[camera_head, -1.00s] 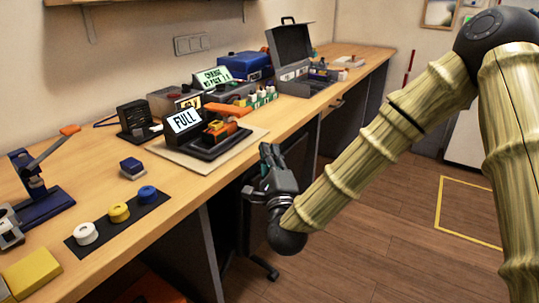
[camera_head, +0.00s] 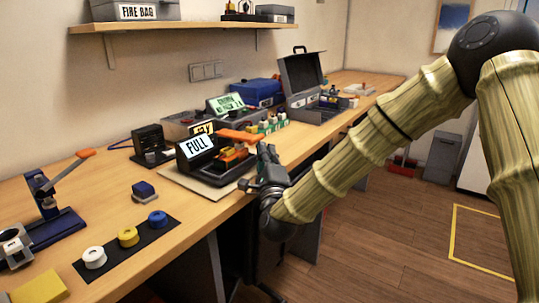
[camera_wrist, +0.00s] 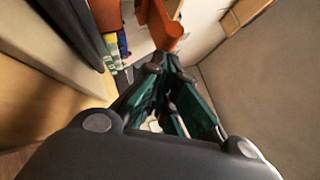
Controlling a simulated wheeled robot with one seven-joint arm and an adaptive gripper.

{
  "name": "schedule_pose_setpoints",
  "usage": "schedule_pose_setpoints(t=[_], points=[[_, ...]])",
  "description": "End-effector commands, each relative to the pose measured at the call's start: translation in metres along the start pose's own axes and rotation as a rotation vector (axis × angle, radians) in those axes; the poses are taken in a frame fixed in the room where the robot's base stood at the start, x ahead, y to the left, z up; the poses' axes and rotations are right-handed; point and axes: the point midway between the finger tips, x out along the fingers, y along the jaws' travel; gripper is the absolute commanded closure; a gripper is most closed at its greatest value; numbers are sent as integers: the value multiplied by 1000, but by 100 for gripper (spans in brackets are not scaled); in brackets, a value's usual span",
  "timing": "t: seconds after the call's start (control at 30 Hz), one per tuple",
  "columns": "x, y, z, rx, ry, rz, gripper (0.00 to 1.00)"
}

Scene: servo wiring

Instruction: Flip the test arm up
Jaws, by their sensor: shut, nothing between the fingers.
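In the wrist view the orange arm (camera_wrist: 163,32) shows just beyond the fingertips. My gripper (camera_head: 266,152) is shut and empty, right beside the free end of the arm. I cannot tell whether they touch. Its dark green fingers also show in the wrist view (camera_wrist: 165,75).
A grey open case (camera_head: 303,95) and a blue box (camera_head: 256,92) stand further back. A blue lever press (camera_head: 50,205) and a dark mat with white, yellow and blue spools (camera_head: 128,236) lie left. Open floor (camera_head: 400,240) is at right.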

Motion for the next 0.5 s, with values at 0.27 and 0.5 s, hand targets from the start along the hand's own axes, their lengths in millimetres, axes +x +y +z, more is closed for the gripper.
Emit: schedule_pose_setpoints(t=[0.27,0.5], points=[[0,-2,0,-3,0,3,100],[3,-10,3,-33,1,32,100]])
